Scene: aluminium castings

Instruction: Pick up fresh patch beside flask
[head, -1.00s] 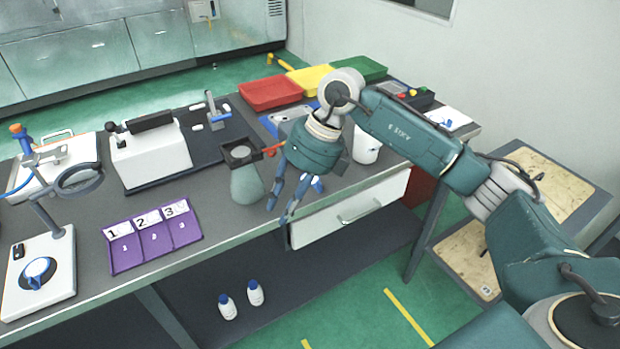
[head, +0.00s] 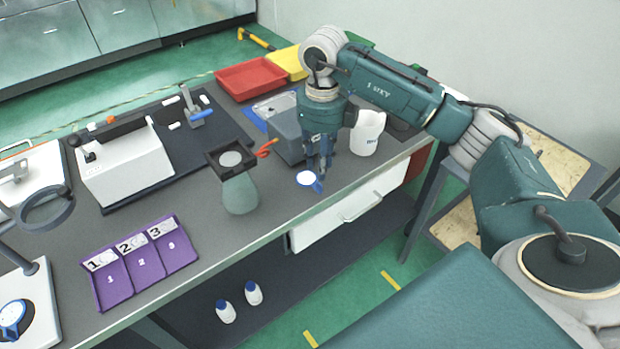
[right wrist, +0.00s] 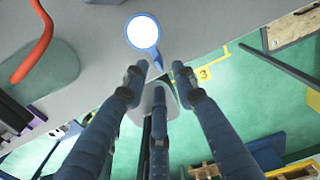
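The fresh patch (head: 306,178), a small white disc with a blue rim and tab, lies on the grey bench to the right of the flask (head: 240,193). The flask is pale green, with a dark square frame holding a pale disc over its top. My right gripper (head: 321,172) points down just beside the patch, its fingers at the tab side. In the right wrist view the patch (right wrist: 143,31) lies beyond the fingertips, its tab pointing between the spread, empty fingers (right wrist: 158,76). I cannot tell whether they touch it. My left gripper is out of view.
A grey box (head: 288,137) and a white cup (head: 367,133) stand close behind my right gripper. A purple three-slot tray (head: 144,264) lies left of the flask. The bench's front edge is near the patch. A magnifier (head: 47,209) stands far left.

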